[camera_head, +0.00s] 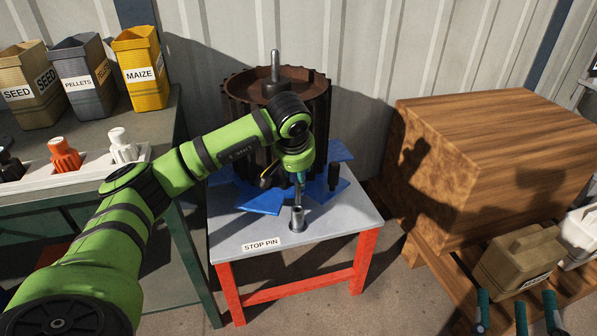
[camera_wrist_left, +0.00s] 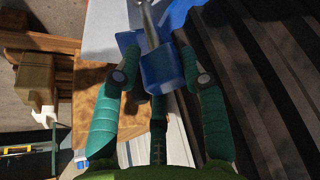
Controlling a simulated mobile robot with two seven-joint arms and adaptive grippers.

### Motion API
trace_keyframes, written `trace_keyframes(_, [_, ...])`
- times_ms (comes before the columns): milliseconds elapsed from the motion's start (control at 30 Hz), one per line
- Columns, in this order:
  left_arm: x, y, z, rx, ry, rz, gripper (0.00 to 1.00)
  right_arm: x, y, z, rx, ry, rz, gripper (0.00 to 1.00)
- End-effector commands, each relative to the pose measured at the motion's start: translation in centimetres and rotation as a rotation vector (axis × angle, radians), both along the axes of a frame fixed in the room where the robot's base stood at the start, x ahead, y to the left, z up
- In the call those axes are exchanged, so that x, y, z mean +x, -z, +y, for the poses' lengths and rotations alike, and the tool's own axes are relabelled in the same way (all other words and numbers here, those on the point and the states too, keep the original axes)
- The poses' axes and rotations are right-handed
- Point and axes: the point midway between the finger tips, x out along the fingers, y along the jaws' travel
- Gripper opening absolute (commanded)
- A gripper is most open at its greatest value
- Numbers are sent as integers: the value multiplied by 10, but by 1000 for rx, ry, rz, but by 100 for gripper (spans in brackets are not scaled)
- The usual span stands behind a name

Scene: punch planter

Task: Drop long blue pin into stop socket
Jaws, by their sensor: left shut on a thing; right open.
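My left gripper (camera_head: 298,182) is above the front part of the grey table and is shut on the long blue pin. In the left wrist view the pin's blue head (camera_wrist_left: 161,70) sits between the teal fingers, and a metal shaft (camera_wrist_left: 149,28) runs on beyond it. The stop socket (camera_head: 298,216), a short upright metal cylinder, stands on the table just below the gripper. The pin is mostly hidden in the head view, and I cannot tell whether its tip is inside the socket. My right gripper (camera_head: 519,300) is open and empty at the lower right.
A dark ribbed drum (camera_head: 318,100) with blue paddles (camera_head: 262,198) stands behind the socket on the grey table (camera_head: 350,215), labelled STOP PIN. A wooden block (camera_head: 500,150) is at right, with a beige container (camera_head: 520,262) before it. Labelled bins (camera_head: 140,65) stand at left.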

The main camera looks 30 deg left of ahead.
Motion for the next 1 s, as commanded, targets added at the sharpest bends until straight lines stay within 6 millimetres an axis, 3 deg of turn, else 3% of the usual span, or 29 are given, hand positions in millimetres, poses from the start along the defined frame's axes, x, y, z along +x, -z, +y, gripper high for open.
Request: trace_keyframes(1000, [0, -1, 0, -1, -2, 5, 6, 0, -10, 0, 0, 0, 0, 67])
